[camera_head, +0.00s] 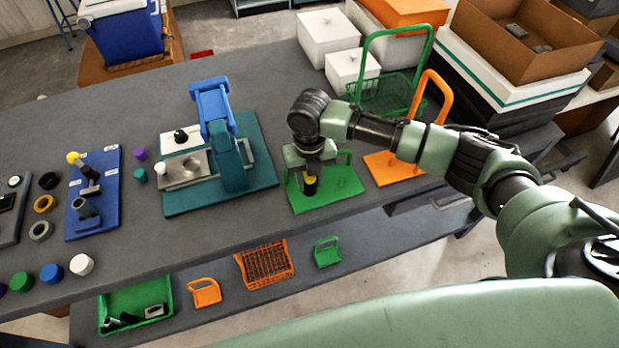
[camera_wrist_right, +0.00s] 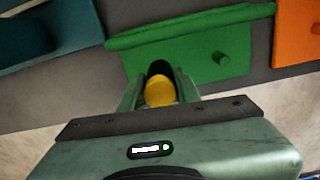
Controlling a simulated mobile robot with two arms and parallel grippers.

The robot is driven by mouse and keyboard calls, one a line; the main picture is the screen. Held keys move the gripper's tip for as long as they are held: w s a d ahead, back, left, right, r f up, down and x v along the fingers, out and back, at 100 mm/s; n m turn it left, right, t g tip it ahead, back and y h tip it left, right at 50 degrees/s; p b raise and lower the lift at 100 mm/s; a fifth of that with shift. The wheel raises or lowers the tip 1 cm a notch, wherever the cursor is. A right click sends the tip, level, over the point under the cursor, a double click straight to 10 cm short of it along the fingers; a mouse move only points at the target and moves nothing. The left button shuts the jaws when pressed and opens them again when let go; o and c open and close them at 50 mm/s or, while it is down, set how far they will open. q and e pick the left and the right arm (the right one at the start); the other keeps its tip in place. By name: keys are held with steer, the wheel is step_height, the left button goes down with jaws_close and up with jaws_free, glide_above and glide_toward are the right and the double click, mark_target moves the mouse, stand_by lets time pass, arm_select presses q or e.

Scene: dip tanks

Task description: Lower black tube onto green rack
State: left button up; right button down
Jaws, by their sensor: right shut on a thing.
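My right gripper (camera_head: 311,176) is over the green rack (camera_head: 338,200) and shut on the black tube (camera_head: 311,189). The tube is roughly upright, with a yellow part at its upper end. In the right wrist view the tube (camera_wrist_right: 158,68) sits between the fingers (camera_wrist_right: 160,88), its yellow end towards the camera. The green rack (camera_wrist_right: 190,66) lies beyond it, with a bar and a short peg. I cannot tell whether the tube's lower end touches the rack. My left gripper is not in view.
An orange rack (camera_head: 385,175) stands just right of the green one. A blue press on a teal base (camera_head: 262,178) is to the left. A green wire basket (camera_head: 385,98) and white boxes (camera_head: 328,35) stand behind. The table's front edge is close to the green rack.

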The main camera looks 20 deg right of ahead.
steer(key=shift+f, duration=0.35)
stand_by(0.5)
steer(key=shift+c, duration=2.3)
jaws_free()
step_height(320, 180, up, 8)
steer(key=p, duration=0.7)
